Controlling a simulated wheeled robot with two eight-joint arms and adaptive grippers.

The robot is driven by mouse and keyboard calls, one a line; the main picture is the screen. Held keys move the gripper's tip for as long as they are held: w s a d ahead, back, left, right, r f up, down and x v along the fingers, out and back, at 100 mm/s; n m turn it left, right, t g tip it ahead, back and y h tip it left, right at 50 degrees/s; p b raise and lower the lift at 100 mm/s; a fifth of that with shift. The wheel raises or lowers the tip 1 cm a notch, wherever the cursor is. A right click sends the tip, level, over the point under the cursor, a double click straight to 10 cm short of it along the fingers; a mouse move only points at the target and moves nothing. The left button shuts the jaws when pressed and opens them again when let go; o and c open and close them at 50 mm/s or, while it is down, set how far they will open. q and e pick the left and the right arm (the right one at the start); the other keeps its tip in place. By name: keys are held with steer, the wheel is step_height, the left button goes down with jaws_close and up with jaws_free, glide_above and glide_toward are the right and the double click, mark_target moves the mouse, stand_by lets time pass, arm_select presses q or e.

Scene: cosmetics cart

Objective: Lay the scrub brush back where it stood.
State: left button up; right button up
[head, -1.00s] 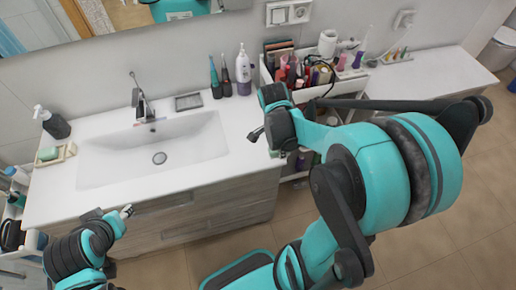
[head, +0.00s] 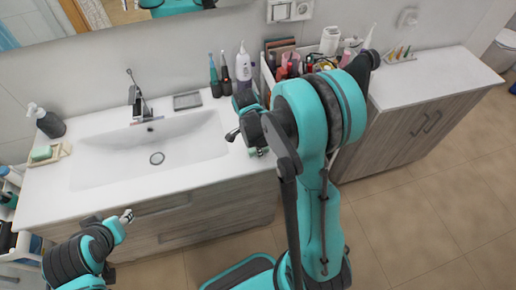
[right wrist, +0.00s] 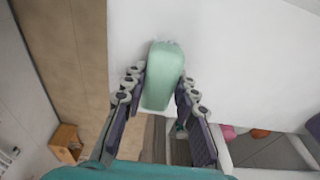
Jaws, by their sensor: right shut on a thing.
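The scrub brush (right wrist: 163,78) is a pale green block with whitish bristles at its far end. In the right wrist view it sits between the two fingers of my right gripper (right wrist: 160,92), which is shut on it. In the head view my right gripper (head: 245,143) is over the right front part of the white sink counter (head: 205,172), and the arm partly hides it. I cannot tell whether the brush touches the counter. My left gripper (head: 127,215) is low at the left, in front of the cabinet, away from the brush; its jaws are too small to read.
A basin (head: 150,150) fills the counter's middle. Dark bottles and a white bottle (head: 243,70) stand at its back right. A cart (head: 268,75) crowded with cosmetics stands right of the counter, partly behind my arm.

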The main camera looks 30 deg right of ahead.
steer(key=shift+s, duration=0.1)
steer(key=o, duration=1.1)
steer(key=shift+f, duration=0.1)
steer(key=shift+r, duration=0.2)
step_height(320, 180, up, 11)
steer(key=a+p, duration=0.2)
steer(key=p, duration=0.1)
steer(key=s+a+r+n+t, duration=0.2)
steer(key=s+a+n, duration=0.1)
steer(key=n, duration=0.4)
steer(key=s+a+r+n+t+y, duration=0.1)
steer(key=s+a+r+n+t, duration=0.1)
steer(key=n, duration=0.5)
steer(key=s+a+r+n+t, duration=0.3)
steer(key=s+n, duration=0.3)
steer(key=shift+a+r+n+t+y, duration=0.3)
steer(key=shift+r+n+y, duration=0.1)
